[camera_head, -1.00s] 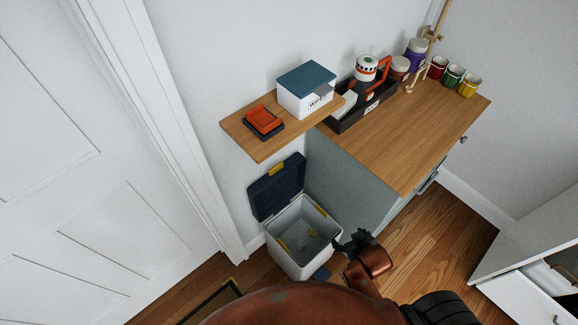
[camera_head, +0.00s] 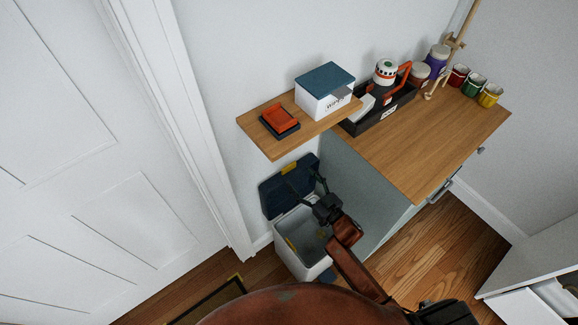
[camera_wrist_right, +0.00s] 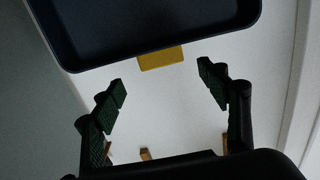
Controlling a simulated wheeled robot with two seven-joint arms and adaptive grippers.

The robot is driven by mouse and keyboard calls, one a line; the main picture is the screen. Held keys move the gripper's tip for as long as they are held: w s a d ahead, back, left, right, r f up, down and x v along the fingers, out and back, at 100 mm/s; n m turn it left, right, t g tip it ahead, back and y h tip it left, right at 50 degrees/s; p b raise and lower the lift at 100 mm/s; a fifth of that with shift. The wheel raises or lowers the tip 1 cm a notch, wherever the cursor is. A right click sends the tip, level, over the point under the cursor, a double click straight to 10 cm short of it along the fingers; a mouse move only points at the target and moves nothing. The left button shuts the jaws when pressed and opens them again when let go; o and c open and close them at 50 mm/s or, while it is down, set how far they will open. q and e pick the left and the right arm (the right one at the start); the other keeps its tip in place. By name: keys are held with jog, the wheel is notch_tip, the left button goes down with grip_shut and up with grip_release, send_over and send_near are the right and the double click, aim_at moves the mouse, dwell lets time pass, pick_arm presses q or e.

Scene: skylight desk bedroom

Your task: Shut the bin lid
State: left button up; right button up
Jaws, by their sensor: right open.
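The bin (camera_head: 297,264) is a pale box on the floor beside the desk, partly hidden by my right arm. Its dark blue lid (camera_head: 277,196) stands up open at the back, near the wall, with a yellow tab (camera_head: 288,168) on its upper edge. My right gripper (camera_head: 313,188) is open and empty, above the bin's opening and in front of the lid's right part. In the right wrist view the lid (camera_wrist_right: 160,28) fills the top, and its yellow tab (camera_wrist_right: 161,58) lies beyond and between the spread fingertips (camera_wrist_right: 162,72). No contact shows. My left gripper is out of view.
A wooden shelf (camera_head: 262,139) with a blue-lidded box (camera_head: 325,90) and a red item (camera_head: 280,117) juts out above the bin. The desk (camera_head: 440,135) and its grey side panel (camera_head: 362,183) stand close on the right. A white door (camera_head: 80,160) is on the left.

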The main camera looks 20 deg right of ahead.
aim_at(290, 167)
jog(key=b+x, duration=0.2)
jog(key=x, duration=0.5)
jog(key=shift+w+a, duration=0.3)
jog(key=shift+w, duration=0.05)
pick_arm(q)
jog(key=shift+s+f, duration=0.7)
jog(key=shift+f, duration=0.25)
pick_arm(e)
jog(key=shift+c, duration=0.6)
jog(key=c, duration=1.6)
